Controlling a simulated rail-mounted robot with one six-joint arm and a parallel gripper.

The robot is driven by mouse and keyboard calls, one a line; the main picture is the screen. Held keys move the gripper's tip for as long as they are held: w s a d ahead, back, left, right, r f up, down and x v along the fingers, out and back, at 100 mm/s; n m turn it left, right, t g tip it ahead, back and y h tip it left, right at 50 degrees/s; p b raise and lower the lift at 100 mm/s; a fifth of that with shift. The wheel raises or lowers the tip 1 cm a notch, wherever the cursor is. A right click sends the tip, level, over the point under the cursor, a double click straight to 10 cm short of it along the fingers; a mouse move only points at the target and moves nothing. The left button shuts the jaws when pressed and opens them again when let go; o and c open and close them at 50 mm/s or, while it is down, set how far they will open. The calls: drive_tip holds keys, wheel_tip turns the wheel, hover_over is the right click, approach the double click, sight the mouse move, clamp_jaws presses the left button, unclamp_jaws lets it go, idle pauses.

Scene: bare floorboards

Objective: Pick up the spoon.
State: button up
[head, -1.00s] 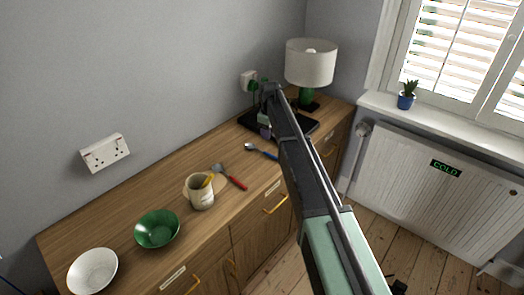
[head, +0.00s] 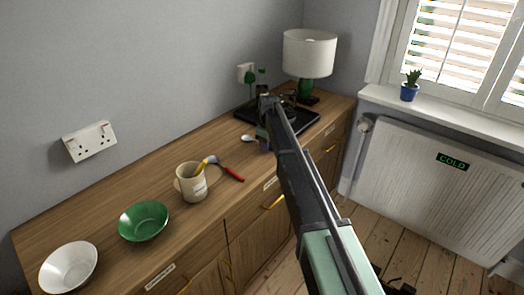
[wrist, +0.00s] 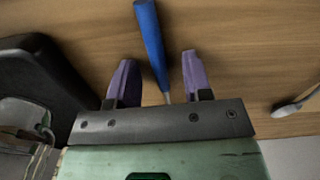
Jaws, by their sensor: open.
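The spoon lies on the wooden sideboard. In the head view its silver bowl (head: 247,138) shows left of my gripper (head: 264,145), which hides the handle. In the wrist view the spoon's blue handle (wrist: 150,40) runs down to a thin metal neck between the two purple fingers of my gripper (wrist: 158,80). The fingers are open, one on each side of the spoon, with gaps to it. The bowl is hidden under the gripper body in that view. I cannot tell how far the fingertips are above the wood.
A black tray (head: 240,113) and a lamp (head: 309,52) stand behind my gripper. A red-handled utensil (head: 231,173), a cream mug (head: 192,186), a green bowl (head: 143,222) and a white bowl (head: 68,267) are to the left. The wood between utensil and tray is mostly clear.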

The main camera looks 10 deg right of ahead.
drive_tip(key=shift+r, duration=0.1)
clamp_jaws()
wheel_tip(320, 180, up, 20)
drive_tip(key=p, duration=2)
